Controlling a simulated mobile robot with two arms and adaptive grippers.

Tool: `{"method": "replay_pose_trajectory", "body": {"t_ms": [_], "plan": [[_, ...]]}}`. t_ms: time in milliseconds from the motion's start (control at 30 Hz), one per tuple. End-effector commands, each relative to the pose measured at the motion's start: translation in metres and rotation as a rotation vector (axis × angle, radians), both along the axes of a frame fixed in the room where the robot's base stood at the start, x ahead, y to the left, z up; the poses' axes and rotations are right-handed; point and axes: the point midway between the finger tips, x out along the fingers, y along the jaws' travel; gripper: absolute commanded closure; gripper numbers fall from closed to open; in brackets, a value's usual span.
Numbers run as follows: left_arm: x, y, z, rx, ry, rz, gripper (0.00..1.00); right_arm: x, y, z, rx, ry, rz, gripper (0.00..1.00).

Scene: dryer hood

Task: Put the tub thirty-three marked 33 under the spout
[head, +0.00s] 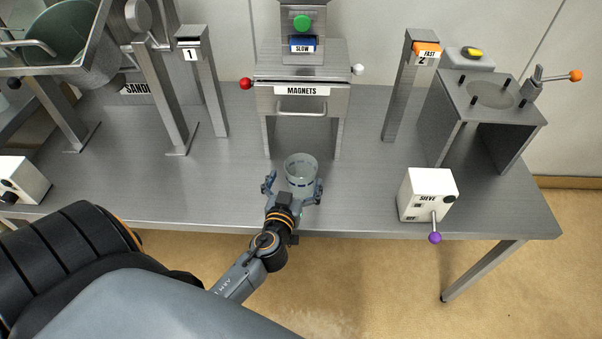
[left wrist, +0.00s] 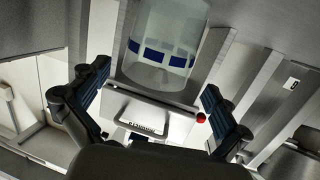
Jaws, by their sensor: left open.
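A clear tub (head: 301,168) with a band of blue marks stands upright on the bench, in front of the MAGNETS unit. No number 33 is readable on it. My left gripper (head: 293,189) is open at the near side of the tub, with one finger to each side. In the left wrist view the tub (left wrist: 164,40) shows ahead, between and beyond the spread fingers (left wrist: 158,80). Whether a finger touches it cannot be told. I cannot clearly pick out the spout. My right gripper is not in view.
The MAGNETS unit (head: 301,105) stands behind the tub, with open space between its legs. A white SIEVE box (head: 420,190) with a purple-knobbed lever stands to the right. Posts 1 (head: 205,85) and 2 (head: 405,90) flank the unit. The bench left of the tub is clear.

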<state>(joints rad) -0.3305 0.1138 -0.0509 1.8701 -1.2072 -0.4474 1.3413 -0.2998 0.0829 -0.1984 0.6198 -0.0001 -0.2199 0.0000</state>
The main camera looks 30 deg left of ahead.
Motion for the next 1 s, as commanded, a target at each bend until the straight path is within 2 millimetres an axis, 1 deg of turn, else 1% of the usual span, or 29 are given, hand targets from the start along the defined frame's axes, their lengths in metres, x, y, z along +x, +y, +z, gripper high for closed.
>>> {"method": "replay_pose_trajectory", "body": {"t_ms": [33, 100, 200, 300, 567, 600, 667, 700, 833, 933, 967, 1000], "plan": [[0.008, 0.002, 0.005, 0.005, -0.001, -0.001, 0.0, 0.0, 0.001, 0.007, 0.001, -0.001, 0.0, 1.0], [0.018, 0.004, 0.004, 0.006, -0.001, -0.001, 0.0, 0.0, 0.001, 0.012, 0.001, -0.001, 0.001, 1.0], [0.031, 0.007, 0.001, 0.003, -0.001, 0.0, 0.0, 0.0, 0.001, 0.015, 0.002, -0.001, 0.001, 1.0], [0.039, 0.01, -0.002, 0.004, -0.001, -0.002, 0.0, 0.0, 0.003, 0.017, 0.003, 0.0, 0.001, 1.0], [0.042, 0.012, -0.004, 0.001, 0.0, 0.0, 0.0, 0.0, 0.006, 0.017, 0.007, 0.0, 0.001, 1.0], [0.042, 0.012, -0.004, 0.001, 0.0, 0.0, 0.02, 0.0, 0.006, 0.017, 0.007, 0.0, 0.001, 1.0], [0.042, 0.012, -0.004, 0.001, 0.0, 0.0, 0.14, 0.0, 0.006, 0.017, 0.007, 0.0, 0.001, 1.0], [0.042, 0.012, -0.004, 0.001, 0.0, 0.0, 0.22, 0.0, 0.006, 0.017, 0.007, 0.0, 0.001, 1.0], [0.041, 0.012, -0.004, 0.001, 0.0, 0.0, 0.49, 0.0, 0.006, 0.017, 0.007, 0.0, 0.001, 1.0], [0.041, 0.012, -0.004, 0.001, 0.0, 0.0, 0.5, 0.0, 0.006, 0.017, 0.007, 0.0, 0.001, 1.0], [0.041, 0.012, -0.004, 0.001, 0.0, 0.0, 0.54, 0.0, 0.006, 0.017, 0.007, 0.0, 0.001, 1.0], [0.041, 0.012, -0.004, 0.001, 0.0, 0.0, 0.54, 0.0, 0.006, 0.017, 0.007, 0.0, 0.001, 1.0]]}}
